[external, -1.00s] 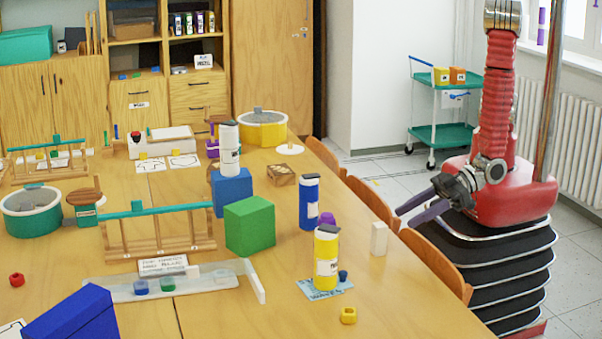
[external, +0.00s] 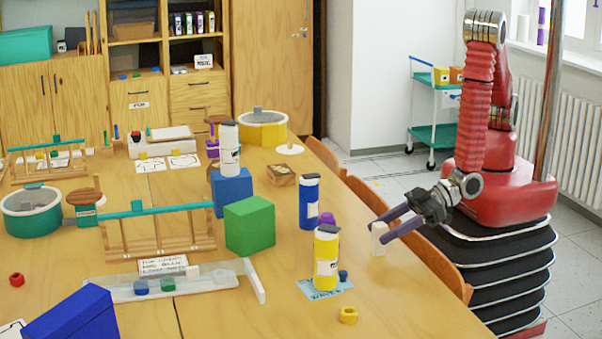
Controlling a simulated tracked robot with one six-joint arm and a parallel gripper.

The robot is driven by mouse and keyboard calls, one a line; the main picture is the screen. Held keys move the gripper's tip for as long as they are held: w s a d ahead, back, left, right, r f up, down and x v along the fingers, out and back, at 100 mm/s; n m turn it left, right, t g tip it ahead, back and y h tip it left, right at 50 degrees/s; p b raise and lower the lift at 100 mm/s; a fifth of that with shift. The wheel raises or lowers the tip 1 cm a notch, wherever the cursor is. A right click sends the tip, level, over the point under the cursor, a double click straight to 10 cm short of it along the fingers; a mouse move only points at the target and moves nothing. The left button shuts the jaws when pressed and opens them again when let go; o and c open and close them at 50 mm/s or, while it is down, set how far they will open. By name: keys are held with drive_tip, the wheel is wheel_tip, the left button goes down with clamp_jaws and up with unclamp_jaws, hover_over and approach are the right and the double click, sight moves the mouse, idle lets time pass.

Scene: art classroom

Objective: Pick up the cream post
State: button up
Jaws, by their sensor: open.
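The cream post (external: 378,246) is a small pale upright block near the right edge of the wooden table. My gripper (external: 377,232) is open, with its two purple-grey fingers reaching left from the table edge. The fingertips are at the upper part of the post, one on its far side and one on its near side in the picture. I cannot tell whether they touch it. The near finger hides a little of the post.
A yellow bottle (external: 326,262), a blue bottle (external: 309,203) and a purple piece (external: 327,219) stand left of the post. A small blue cup (external: 343,276) and a yellow nut-shaped piece (external: 348,315) are nearby. Chairs (external: 436,265) line the right edge.

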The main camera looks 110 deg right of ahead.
sight(374, 235)
drive_tip(key=shift+w+f, duration=0.15)
drive_tip(key=shift+w, duration=0.1)
drive_tip(key=shift+d+x, duration=0.2)
drive_tip(key=shift+x, duration=2.35)
drive_tip(key=shift+c, duration=0.5)
clamp_jaws()
wheel_tip(374, 235, up, 10)
